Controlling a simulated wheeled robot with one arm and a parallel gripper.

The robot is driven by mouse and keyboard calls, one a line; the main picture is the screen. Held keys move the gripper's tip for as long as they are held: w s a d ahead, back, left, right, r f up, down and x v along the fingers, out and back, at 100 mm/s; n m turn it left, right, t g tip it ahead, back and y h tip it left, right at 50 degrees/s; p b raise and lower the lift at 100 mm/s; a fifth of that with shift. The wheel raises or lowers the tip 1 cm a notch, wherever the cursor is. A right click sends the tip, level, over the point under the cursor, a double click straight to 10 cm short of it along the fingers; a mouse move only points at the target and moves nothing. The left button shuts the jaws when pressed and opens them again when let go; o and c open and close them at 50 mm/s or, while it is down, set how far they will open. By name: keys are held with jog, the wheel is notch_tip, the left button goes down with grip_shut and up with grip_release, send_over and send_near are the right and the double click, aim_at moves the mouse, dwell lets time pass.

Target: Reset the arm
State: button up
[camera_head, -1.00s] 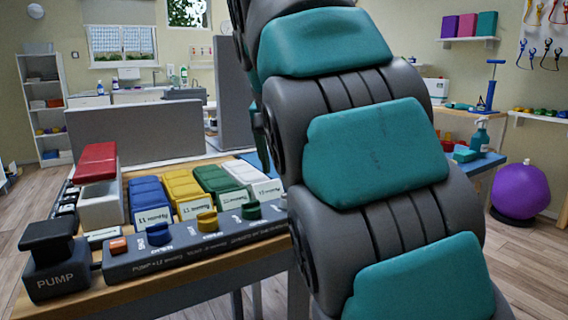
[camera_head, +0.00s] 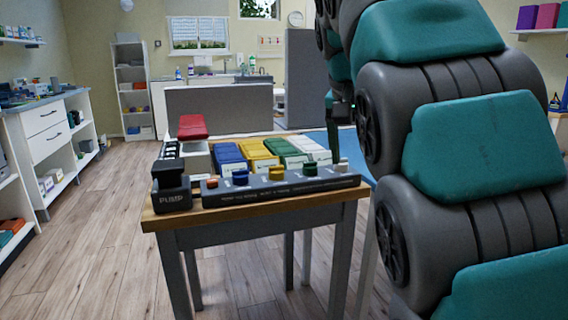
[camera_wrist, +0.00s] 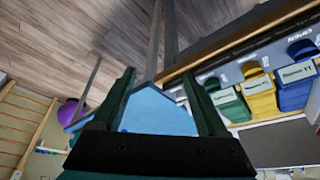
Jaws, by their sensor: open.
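My arm (camera_head: 470,145), with teal pads on grey links, fills the right side of the head view. In the wrist view my gripper (camera_wrist: 160,78) is open, its two dark fingers apart. A light blue surface (camera_wrist: 158,110) shows beyond and between the fingers, with no held object visible. In the head view the far end of my arm hangs beside the right end of the wooden table (camera_head: 225,217), and its fingers are too small to make out clearly.
The table bears a dark control bar (camera_head: 285,188), a black PUMP block (camera_head: 171,190), a red-topped block (camera_head: 193,127) and blue, yellow, green and white packs. A grey panel (camera_head: 218,108) stands behind. Open wooden floor (camera_head: 100,220) lies to the left.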

jog(key=s+d+f+n+g+y, duration=0.2)
jog(key=s+f+n+g, duration=0.3)
jog(key=s+f, duration=2.6)
notch_tip(320, 180, down, 3)
jog(key=shift+s+d+r+n+g, duration=0.1)
jog(key=shift+s+d+n+g, duration=0.1)
jog(key=shift+n+g, duration=0.1)
